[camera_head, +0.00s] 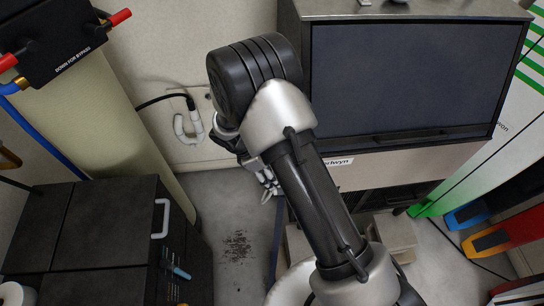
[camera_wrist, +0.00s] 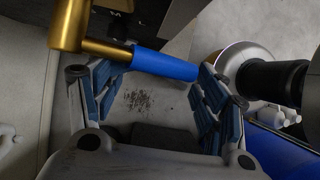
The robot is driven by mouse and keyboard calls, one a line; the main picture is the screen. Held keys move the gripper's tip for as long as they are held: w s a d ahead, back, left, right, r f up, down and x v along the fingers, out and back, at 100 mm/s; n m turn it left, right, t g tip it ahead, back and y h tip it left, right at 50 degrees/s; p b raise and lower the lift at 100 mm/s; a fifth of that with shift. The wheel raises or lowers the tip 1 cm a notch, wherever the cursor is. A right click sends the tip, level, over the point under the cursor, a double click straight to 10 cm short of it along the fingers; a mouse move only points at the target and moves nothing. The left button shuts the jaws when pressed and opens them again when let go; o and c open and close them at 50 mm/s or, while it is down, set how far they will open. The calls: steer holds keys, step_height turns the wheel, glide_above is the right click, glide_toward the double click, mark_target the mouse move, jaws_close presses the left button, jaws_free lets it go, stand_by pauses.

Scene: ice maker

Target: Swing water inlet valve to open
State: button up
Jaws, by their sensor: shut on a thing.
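The water inlet valve shows in the wrist view as a brass body (camera_wrist: 69,25) with a brass stem and a blue lever handle (camera_wrist: 165,65). My gripper (camera_wrist: 166,72) has a finger at each end of the visible blue part and is shut on the handle. The handle lies across the picture, tilted slightly down to the right. In the head view my gripper (camera_head: 268,182) is mostly hidden behind my arm, low beside the ice maker (camera_head: 400,75). The valve cannot be made out there.
A black bypass box (camera_head: 50,40) with red handles is at the upper left in the head view. A black cabinet (camera_head: 85,235) with a white handle stands at lower left. Stained floor (camera_head: 237,245) lies open between cabinet and ice maker.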

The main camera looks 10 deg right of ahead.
steer(key=shift+o, duration=0.3)
steer(key=r, duration=0.2)
steer(key=shift+s+d+r+p, duration=0.1)
steer(key=shift+d+r+p, duration=0.2)
steer(key=shift+d+r, duration=0.1)
steer(key=o, duration=0.6)
steer(key=shift+r, duration=0.1)
steer(key=c, duration=0.4)
steer(key=shift+w+a+r+p, duration=0.25)
steer(key=shift+w+r+p, duration=0.05)
steer(key=shift+r+p, duration=0.4)
steer(key=p+v, duration=0.1)
steer(key=v, duration=0.1)
steer(key=shift+a+r+p, duration=0.1)
steer(key=shift+r+p, duration=0.25)
steer(key=shift+p, duration=0.05)
steer(key=r, duration=0.1)
steer(key=s+r+p, duration=0.1)
steer(key=shift+r+m, duration=0.25)
steer(key=shift+m, duration=0.05)
steer(key=c, duration=0.3)
steer(key=shift+w+a+f, duration=0.1)
steer(key=shift+a+f, duration=0.2)
steer(key=shift+a, duration=0.2)
